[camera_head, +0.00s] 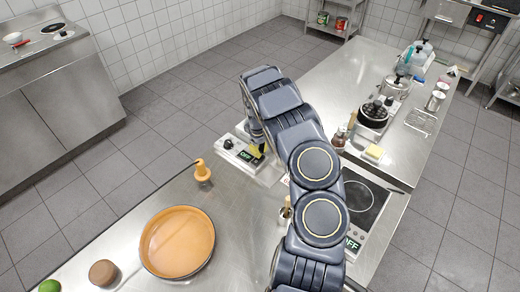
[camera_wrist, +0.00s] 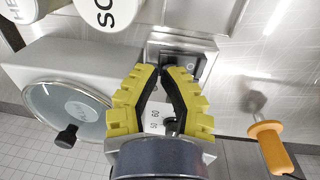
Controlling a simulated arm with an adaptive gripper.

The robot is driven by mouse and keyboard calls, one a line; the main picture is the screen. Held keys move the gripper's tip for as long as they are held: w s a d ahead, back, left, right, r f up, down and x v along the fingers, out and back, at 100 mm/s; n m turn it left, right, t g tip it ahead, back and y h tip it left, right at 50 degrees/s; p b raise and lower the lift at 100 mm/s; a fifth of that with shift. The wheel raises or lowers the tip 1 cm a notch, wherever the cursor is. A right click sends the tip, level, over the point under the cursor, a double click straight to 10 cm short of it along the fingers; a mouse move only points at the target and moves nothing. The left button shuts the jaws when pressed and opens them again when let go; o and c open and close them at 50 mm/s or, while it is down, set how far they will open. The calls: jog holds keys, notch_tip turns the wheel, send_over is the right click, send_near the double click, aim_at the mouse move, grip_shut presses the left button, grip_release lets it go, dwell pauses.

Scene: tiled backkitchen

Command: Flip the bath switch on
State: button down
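My gripper (camera_head: 258,150) points down at the unit's right end, partly hidden by my arm. In the wrist view, its yellow fingers with black pads (camera_wrist: 161,69) converge at the tips, shut with nothing visible between them. A black switch (camera_wrist: 187,66) on a metal housing lies just beyond the tips, partly covered by the right finger. I cannot tell whether the tips touch it.
An orange-handled tool (camera_head: 202,171) stands left of the bath; its handle also shows in the wrist view (camera_wrist: 269,141). A wide orange bowl (camera_head: 177,242) sits nearer. A hob (camera_head: 363,201), a yellow sponge (camera_head: 374,152) and pots (camera_head: 372,113) occupy the right counter.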

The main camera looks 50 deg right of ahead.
jog(key=shift+d+f+y, duration=0.15)
jog(key=shift+f+y, duration=0.05)
jog(key=shift+y, duration=0.2)
jog(key=shift+r, duration=0.8)
notch_tip(320, 180, up, 14)
jog(key=d, duration=0.2)
jog(key=shift+a, duration=0.1)
dwell(0.6)
